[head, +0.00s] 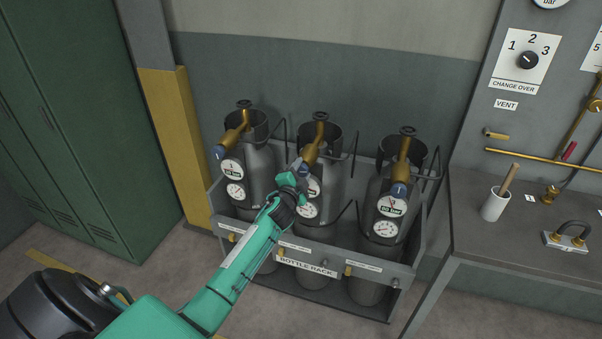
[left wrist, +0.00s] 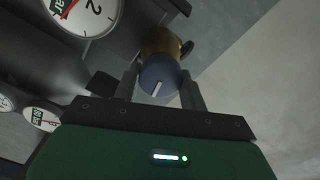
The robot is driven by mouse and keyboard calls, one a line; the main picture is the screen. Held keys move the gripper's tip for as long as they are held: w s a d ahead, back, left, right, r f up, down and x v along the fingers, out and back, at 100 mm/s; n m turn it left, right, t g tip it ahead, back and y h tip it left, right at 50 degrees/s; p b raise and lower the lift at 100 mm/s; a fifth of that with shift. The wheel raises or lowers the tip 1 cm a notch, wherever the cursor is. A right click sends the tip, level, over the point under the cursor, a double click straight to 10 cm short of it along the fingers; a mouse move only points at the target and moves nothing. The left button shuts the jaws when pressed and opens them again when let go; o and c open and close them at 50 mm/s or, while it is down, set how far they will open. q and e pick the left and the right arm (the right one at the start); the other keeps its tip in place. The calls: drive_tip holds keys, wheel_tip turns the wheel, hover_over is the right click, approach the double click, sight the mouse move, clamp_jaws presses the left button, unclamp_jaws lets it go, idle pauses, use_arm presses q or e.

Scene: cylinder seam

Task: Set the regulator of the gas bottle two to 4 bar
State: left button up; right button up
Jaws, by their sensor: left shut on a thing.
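Three grey gas bottles stand side by side in the bottle rack (head: 305,267). The middle bottle (head: 336,188) has a brass regulator (head: 314,147) on top, and its gauges are partly hidden behind my left gripper (head: 297,168). In the left wrist view my left gripper (left wrist: 162,92) is shut on a blue regulator knob (left wrist: 158,78) with a white mark, one finger on each side. My right gripper is not in view.
The left bottle (head: 262,165) and right bottle (head: 376,205) stand close beside, each with a brass regulator and blue knob. Black bars stick up between the bottles. A bench (head: 510,240) is at right, green lockers (head: 70,120) at left.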

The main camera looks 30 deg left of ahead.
use_arm(q)
drive_tip(key=m, duration=0.6)
drive_tip(key=shift+f+m, duration=0.2)
drive_tip(key=shift+m, duration=0.1)
drive_tip(key=m, duration=0.5)
drive_tip(key=m+p, duration=0.1)
drive_tip(key=m, duration=0.4)
drive_tip(key=shift+f, duration=0.1)
drive_tip(key=shift+s+a+f+m+p, duration=0.1)
drive_tip(key=shift+m+p, duration=0.85)
drive_tip(key=shift+m, duration=1.15)
drive_tip(key=o, duration=1)
drive_tip(key=shift+c, duration=0.2)
drive_tip(key=shift+s, duration=0.1)
drive_tip(key=b+v, duration=0.2)
drive_tip(key=v, duration=1.1)
drive_tip(key=shift+s, duration=0.3)
